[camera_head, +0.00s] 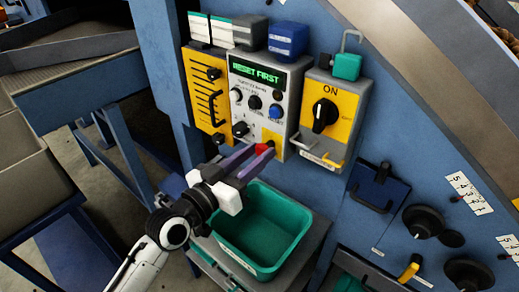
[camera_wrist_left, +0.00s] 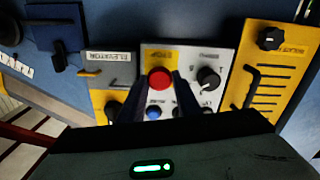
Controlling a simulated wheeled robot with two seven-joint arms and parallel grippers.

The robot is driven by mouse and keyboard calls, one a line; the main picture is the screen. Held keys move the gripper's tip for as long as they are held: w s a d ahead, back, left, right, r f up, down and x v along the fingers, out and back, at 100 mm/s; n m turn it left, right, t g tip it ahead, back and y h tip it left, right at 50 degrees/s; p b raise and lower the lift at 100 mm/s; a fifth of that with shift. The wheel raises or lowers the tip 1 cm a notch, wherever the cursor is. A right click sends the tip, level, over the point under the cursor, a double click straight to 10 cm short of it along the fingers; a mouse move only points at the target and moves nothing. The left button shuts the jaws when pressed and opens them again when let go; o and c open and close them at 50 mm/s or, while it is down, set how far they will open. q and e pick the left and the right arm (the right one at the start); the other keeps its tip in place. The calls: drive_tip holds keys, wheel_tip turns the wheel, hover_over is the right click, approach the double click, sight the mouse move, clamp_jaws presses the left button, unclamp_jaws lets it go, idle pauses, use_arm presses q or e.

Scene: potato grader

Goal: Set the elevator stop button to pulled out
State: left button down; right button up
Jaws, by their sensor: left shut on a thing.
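The red stop button (camera_head: 262,148) sits low on the grey control panel (camera_head: 279,107), whose green display reads "RESET FIRST". In the left wrist view the red round button (camera_wrist_left: 159,79) is on a yellow plate, between the fingertips. My left gripper (camera_head: 258,156) reaches up to the panel from the lower left and is shut on the button. It also shows in the left wrist view (camera_wrist_left: 159,90), one finger on each side of the red cap. The fingers partly hide the button in the head view; I cannot tell whether it is in or out. My right gripper is not in view.
A yellow panel with a black rotary switch (camera_head: 324,116) marked ON is to the right. A yellow slider panel (camera_head: 207,92) is to the left. A green bin (camera_head: 262,268) stands below my gripper. Black handwheels (camera_head: 424,221) are at the lower right.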

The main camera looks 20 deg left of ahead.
use_arm(q)
drive_tip(key=c, duration=1.3)
unclamp_jaws()
drive_tip(key=shift+s, duration=0.1)
drive_tip(key=shift+s+a, duration=0.1)
drive_tip(key=v, duration=1)
drive_tip(key=shift+b, duration=0.4)
drive_tip(key=shift+s, duration=0.1)
